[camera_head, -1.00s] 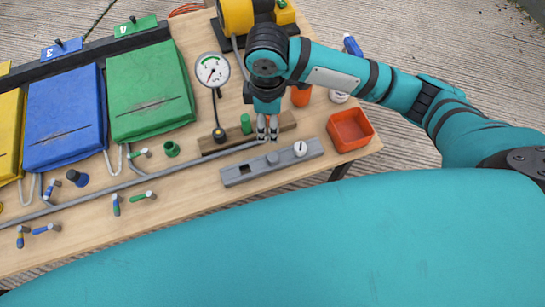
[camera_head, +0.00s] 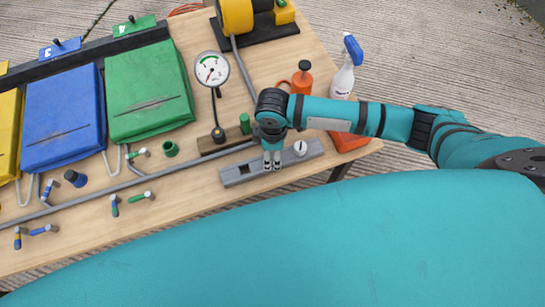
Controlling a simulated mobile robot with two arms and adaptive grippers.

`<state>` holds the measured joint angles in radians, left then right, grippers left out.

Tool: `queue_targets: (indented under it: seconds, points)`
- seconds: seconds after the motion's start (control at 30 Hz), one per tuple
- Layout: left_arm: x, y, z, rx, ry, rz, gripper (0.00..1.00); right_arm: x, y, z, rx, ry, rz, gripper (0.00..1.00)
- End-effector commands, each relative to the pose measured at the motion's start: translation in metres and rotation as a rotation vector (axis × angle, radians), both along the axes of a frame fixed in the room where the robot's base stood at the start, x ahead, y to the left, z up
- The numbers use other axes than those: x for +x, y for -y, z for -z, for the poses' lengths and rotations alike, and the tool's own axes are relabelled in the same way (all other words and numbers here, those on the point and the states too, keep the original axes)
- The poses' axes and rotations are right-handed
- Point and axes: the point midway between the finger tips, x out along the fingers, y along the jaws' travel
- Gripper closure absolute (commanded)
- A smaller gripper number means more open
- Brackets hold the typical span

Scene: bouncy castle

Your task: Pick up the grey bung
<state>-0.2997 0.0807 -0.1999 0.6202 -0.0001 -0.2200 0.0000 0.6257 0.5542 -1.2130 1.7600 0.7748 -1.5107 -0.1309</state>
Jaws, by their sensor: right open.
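The grey block (camera_head: 236,173) lies near the table's front edge. It has a square hole at its left end and a white round cap (camera_head: 300,148) toward its right end. My right gripper (camera_head: 272,165) is open and points down over the middle of the block. The grey bung stood at that spot in the earlier view and is now hidden by the gripper's fingers. I cannot tell whether the fingers touch it. My left gripper is not in view.
A green peg (camera_head: 245,124) stands in a wooden strip behind the gripper, beside a pressure gauge (camera_head: 211,69). An orange tray (camera_head: 350,141) is partly covered by my right arm. An orange bottle (camera_head: 302,78) and spray bottle (camera_head: 345,70) stand behind the arm.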

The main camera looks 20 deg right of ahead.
Motion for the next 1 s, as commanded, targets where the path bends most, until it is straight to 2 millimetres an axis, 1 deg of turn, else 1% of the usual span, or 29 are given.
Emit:
queue_targets:
  seconds: [0.03,0.13,0.4,0.77,0.8,1.0]
  points:
    - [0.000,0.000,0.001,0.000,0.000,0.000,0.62,0.000,-0.001,0.008,0.000,-0.001,0.000,0.41]
    - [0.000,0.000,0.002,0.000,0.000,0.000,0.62,0.000,0.000,0.017,0.000,0.000,0.000,0.41]
    - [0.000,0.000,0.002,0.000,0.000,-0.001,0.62,0.001,0.000,0.019,0.000,0.002,0.000,0.41]
    - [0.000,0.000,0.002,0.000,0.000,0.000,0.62,0.001,0.000,0.019,0.001,0.001,0.000,0.88]
    - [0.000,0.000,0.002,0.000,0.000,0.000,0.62,0.001,0.000,0.019,0.001,0.001,0.000,0.90]
    - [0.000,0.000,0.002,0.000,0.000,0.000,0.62,0.001,-0.001,0.018,0.000,0.002,0.000,0.91]
